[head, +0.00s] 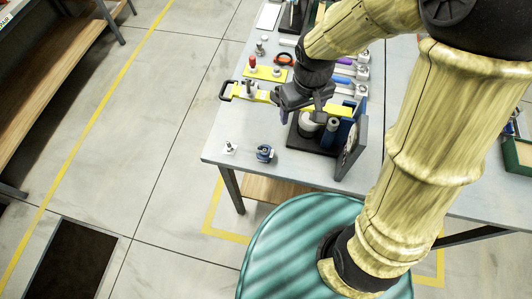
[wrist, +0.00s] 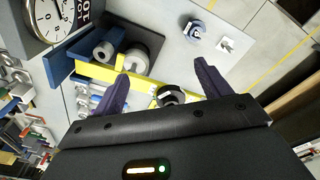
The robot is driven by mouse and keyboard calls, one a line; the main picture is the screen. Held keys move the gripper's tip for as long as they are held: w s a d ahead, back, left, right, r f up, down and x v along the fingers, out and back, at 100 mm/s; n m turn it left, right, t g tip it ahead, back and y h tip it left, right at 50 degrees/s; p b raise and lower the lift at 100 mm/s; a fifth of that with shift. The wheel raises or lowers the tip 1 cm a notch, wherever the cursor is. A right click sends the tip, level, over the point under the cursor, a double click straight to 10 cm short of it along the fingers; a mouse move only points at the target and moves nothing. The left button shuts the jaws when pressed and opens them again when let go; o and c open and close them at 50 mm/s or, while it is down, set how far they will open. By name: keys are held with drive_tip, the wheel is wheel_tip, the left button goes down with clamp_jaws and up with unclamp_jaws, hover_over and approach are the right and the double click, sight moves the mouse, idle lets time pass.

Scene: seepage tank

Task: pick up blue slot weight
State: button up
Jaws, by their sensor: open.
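My gripper (head: 303,106) is over the table, farther back and right of the weight, above the yellow bar. In the wrist view my gripper (wrist: 162,74) has its two purple fingers apart, with nothing held between them. A dark round part (wrist: 170,96) shows below and between the fingers.
A small white piece with a metal post (head: 229,147) lies left of the weight. The yellow bar (head: 243,93) crosses behind it. A dark base with pale cylinders (head: 309,122) and an upright dial (head: 352,148) stand to the right. The table's near edge is close.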

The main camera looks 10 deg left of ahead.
drive_tip(key=s+a+f+n+g, duration=0.1)
drive_tip(key=a+f+n, duration=0.1)
drive_tip(key=a, duration=0.6)
drive_tip(key=shift+s+a+f+n+b, duration=0.2)
drive_tip(key=shift+f+n+b, duration=0.15)
drive_tip(key=shift+n, duration=0.35)
drive_tip(key=shift+f, duration=0.1)
drive_tip(key=p, duration=0.2)
hover_over(265, 150)
drive_tip(key=f, duration=1.2)
drive_tip(key=shift+w+d+f, duration=0.1)
drive_tip(key=shift+w+d, duration=0.15)
drive_tip(key=shift+s+a+f, duration=0.1)
drive_tip(key=shift+s+f, duration=0.05)
drive_tip(key=shift+f, duration=0.35)
drive_tip(key=shift+s+a+f+p, duration=0.15)
drive_tip(key=shift+f+p, duration=0.65)
drive_tip(key=shift+f, duration=1.3)
